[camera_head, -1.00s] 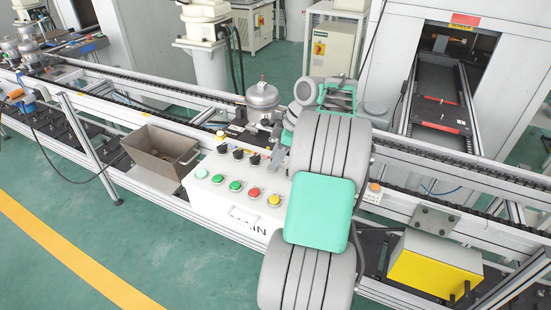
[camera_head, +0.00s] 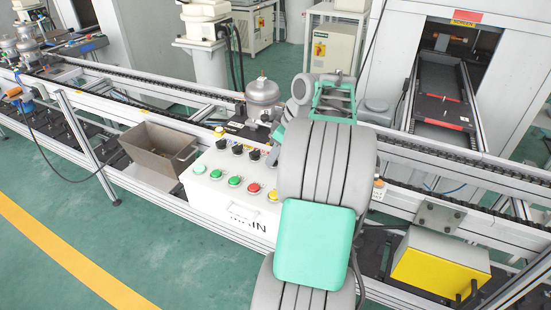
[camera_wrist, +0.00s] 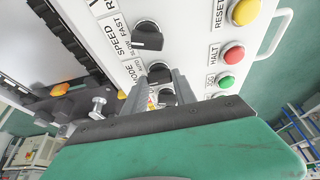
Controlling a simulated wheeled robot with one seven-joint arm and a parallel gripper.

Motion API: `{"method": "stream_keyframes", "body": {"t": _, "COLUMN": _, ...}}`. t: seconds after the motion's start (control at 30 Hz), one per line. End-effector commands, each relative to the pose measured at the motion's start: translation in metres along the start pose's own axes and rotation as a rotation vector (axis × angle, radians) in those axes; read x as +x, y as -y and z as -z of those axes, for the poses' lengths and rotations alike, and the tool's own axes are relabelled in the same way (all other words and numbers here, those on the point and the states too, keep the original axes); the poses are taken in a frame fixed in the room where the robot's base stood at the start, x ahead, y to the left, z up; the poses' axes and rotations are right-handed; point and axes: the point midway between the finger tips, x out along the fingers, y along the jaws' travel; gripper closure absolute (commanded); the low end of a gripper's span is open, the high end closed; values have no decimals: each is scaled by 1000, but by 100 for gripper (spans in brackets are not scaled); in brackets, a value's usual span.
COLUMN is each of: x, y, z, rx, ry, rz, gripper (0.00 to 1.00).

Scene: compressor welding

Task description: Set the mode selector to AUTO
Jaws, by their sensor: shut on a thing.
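The mode selector (camera_wrist: 160,72) is a black knob beside the MODE label on the white control panel, seen in the wrist view. My gripper (camera_wrist: 165,80) has its two grey fingers on either side of this knob, shut on it. The fingers hide part of the knob, so its setting cannot be read. In the head view the control panel (camera_head: 212,188) stands in front of the conveyor, and my arm covers its right part. The fingertips are hard to make out there.
The SPEED knob (camera_wrist: 147,38) is close beside my gripper. Another black knob (camera_wrist: 168,97) lies on its other side. Yellow (camera_wrist: 243,12), red (camera_wrist: 234,54) and green buttons line the panel's front. A metal bin (camera_head: 160,152) stands left of the panel, with conveyor rails (camera_head: 140,100) behind.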

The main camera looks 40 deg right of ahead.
Motion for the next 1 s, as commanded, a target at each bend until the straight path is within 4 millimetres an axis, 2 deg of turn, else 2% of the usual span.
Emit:
{"method": "stream_keyframes", "body": {"t": 0.2, "x": 3, "y": 3, "z": -1, "rx": 156, "ry": 1, "rz": -64, "gripper": 100}}
{"method": "stream_keyframes", "body": {"t": 0.5, "x": 2, "y": 3, "z": 0, "rx": 302, "ry": 1, "rz": -125, "gripper": 100}}
{"method": "stream_keyframes", "body": {"t": 1.0, "x": 1, "y": 4, "z": 0, "rx": 351, "ry": 2, "rz": -143, "gripper": 100}}
